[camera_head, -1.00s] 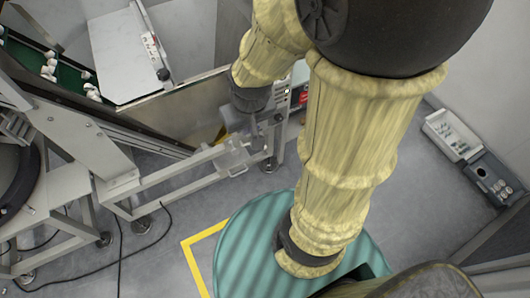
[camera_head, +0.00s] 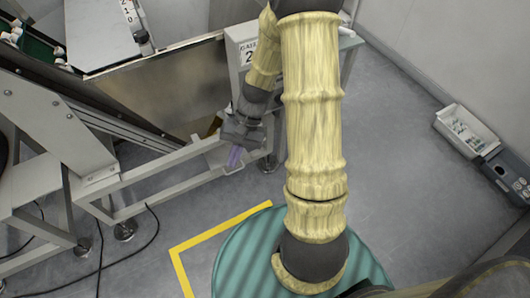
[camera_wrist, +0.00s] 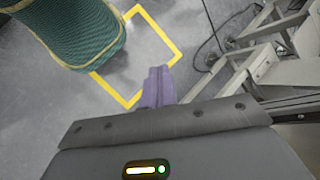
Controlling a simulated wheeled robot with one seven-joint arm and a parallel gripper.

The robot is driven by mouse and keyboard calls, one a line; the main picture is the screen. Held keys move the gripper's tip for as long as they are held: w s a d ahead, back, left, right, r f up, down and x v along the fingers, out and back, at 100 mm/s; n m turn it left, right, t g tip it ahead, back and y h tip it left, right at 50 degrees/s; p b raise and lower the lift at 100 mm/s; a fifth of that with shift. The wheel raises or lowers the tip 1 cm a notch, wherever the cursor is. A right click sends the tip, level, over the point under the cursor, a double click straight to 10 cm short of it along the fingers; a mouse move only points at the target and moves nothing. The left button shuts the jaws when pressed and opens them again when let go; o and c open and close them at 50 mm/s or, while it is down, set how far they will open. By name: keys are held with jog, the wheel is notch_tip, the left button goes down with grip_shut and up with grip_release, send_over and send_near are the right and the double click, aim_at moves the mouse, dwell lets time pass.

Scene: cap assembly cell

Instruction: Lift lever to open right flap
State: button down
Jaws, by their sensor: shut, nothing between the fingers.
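A black-knobbed lever (camera_head: 141,36) with a numbered strip beside it sits on the pale panel (camera_head: 98,35) of the machine, at the upper left of the head view. I cannot tell for sure which part is the right flap. My gripper (camera_head: 235,156) is at the lower right of the machine, near its grey frame rail, well apart from the knob. Its purple fingers are together and empty, pointing down. They also show in the wrist view (camera_wrist: 158,85), over the floor. Neither lever nor panel shows in the wrist view.
A shiny metal sheet (camera_head: 165,85) slopes below the panel. A sign reading gate 2 (camera_head: 248,50) stands behind my arm. A grey frame (camera_head: 150,180) with feet and cables lies at left. Floor between is clear.

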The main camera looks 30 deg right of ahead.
jog(key=w+d+f+m+t+y+b, duration=0.1)
jog(key=w+f+m+t+y+b, duration=0.4)
jog(key=f+b, duration=0.65)
jog(key=w+d+f+m+t+y+b, duration=0.1)
jog(key=w+f+m+t+y+b, duration=0.15)
jog(key=w+f+y+b, duration=0.85)
jog(key=d+f+m+t+h+b, duration=1.3)
jog(key=d+f+m+t+h, duration=0.4)
jog(key=f, duration=0.7)
jog(key=d+m+t, duration=0.2)
jog(key=d+t, duration=0.2)
jog(key=t, duration=0.1)
jog(key=shift+s+f+b, duration=0.2)
jog(key=shift+b, duration=0.2)
jog(key=shift+t, duration=0.25)
jog(key=s+r+p+x, duration=0.1)
jog(key=s+p+x, duration=0.1)
jog(key=x, duration=1.1)
jog(key=shift+r+p, duration=0.35)
jog(key=shift+p, duration=0.3)
